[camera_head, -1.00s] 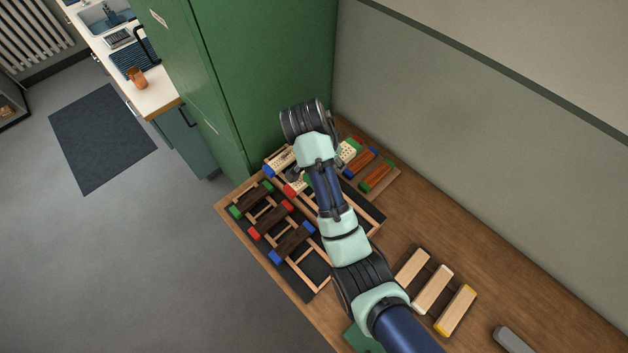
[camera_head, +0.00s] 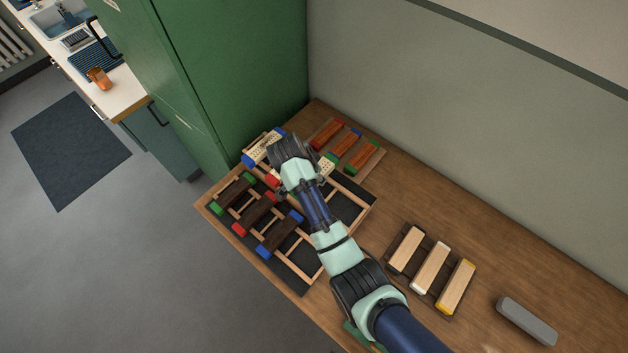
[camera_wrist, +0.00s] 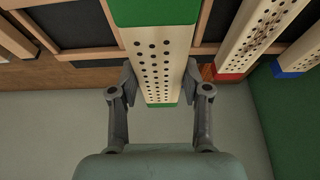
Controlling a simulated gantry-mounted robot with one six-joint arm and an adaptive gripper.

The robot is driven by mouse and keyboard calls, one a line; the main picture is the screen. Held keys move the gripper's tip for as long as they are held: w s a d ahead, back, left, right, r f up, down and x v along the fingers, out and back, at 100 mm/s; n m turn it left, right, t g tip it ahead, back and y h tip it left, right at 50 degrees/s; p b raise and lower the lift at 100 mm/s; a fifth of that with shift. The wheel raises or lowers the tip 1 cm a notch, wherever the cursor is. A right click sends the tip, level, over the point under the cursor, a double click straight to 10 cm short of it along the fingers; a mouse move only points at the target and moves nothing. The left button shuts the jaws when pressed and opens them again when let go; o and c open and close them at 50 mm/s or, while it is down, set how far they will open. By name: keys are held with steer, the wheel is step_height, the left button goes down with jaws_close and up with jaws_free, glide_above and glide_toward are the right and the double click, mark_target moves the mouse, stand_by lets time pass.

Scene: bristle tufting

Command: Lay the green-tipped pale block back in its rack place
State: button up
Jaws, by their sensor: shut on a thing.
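The green-tipped pale block (camera_wrist: 158,65), dotted with rows of dark holes, is between the fingers of my gripper (camera_wrist: 160,85) in the wrist view. My gripper is shut on its sides near the far green end. The near green end is at the top of that view. Wooden bars and dark beds of the rack (camera_wrist: 75,25) lie behind the block. I cannot tell whether the block touches the rack. In the head view my arm covers much of the rack (camera_head: 350,208) and of the held block.
A blue-tipped pale block (camera_head: 265,147) and a red-tipped one (camera_wrist: 246,36) lie alongside. Dark brown blocks (camera_head: 254,212) fill the rack's left side. Red-brown blocks (camera_head: 343,143) lie behind, plain pale blocks (camera_head: 431,266) to the right. A green cabinet (camera_head: 235,75) stands close behind.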

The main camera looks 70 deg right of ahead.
steer(key=shift+f+b, duration=0.45)
steer(key=shift+f, duration=1.85)
steer(key=o, duration=1.3)
steer(key=shift+c, duration=0.2)
steer(key=p+v, duration=0.1)
steer(key=v, duration=0.5)
steer(key=p+v, duration=0.1)
steer(key=v, duration=0.6)
steer(key=shift+d+r, duration=0.1)
steer(key=shift+d, duration=0.15)
